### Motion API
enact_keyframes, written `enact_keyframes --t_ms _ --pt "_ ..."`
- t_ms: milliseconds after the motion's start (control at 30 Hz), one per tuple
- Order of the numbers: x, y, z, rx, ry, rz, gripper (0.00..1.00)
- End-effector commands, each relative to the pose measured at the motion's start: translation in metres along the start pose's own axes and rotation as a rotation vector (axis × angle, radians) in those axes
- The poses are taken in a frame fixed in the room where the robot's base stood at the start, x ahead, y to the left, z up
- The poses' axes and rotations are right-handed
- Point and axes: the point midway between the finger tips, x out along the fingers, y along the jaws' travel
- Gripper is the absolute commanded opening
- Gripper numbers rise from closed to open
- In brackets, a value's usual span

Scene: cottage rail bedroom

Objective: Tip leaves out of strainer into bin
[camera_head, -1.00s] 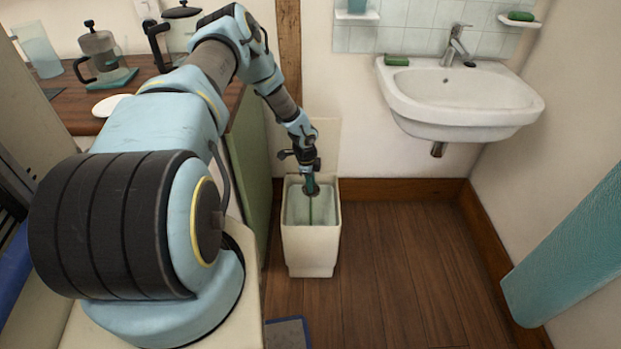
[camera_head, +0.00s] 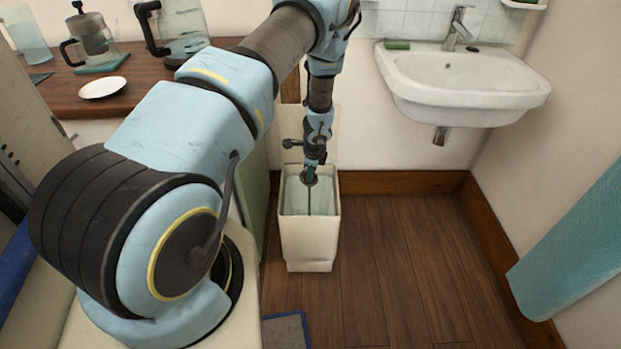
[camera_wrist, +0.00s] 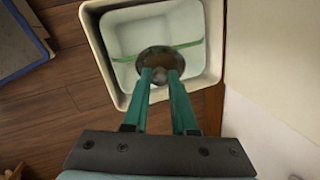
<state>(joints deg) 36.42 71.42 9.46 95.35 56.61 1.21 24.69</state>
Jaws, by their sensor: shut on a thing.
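My gripper (camera_head: 311,168) points down over the mouth of the cream bin (camera_head: 309,238). In the wrist view, its teal fingers (camera_wrist: 160,78) are shut on the strainer (camera_wrist: 155,56), a small round dark-brown piece at the fingertips. The strainer (camera_head: 309,177) shows small in the head view, over the bin's far part. I cannot tell its exact tilt or whether leaves are still in it. A thin green strip (camera_wrist: 187,45) crosses the bin's opening; I cannot tell whether it belongs to the strainer. The bin's pale inside shows no clear leaves.
The bin stands on the wooden floor beside a green cabinet side (camera_head: 255,195). A counter (camera_head: 150,85) holds a press pot (camera_head: 92,42), a glass jug (camera_head: 183,30) and a white saucer (camera_head: 102,88). A basin (camera_head: 462,85) hangs at right. Floor right of the bin is clear.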

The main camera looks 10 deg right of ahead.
Motion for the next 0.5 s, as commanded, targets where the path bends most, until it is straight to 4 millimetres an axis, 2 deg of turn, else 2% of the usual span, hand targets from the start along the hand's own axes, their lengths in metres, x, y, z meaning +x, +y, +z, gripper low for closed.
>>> enact_keyframes --t_ms 500 --pt "0.0042 0.0029 -0.0033 0.016 -0.076 -0.044 0.00"
